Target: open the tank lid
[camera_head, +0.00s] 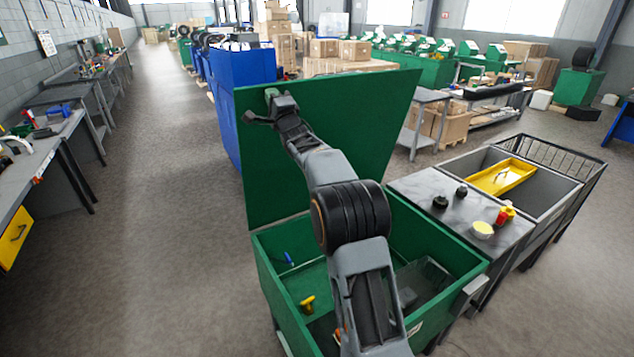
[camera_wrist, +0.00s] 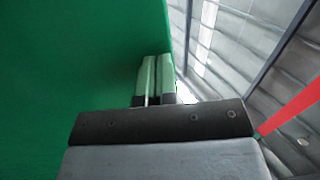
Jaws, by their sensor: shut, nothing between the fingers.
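The green tank lid (camera_head: 365,110) stands raised, about upright, at the back of the green tank (camera_head: 273,281). The tank is open, and a blue item (camera_head: 288,258) and a yellow item (camera_head: 307,304) show inside it. My gripper (camera_head: 271,95) is at the upper left part of the lid's inner face. In the wrist view my gripper (camera_wrist: 157,78) has its two pale green fingers together with nothing between them. The lid (camera_wrist: 70,70) fills the left side there, close to the fingers. I cannot tell whether they touch it.
A grey side table (camera_head: 410,187) with black knobs, a red and yellow item and a yellow-topped cup stands right of the tank. Beyond it is a bin holding a yellow tray (camera_head: 502,176). A blue cabinet (camera_head: 225,85) stands behind the lid. The floor at left is clear.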

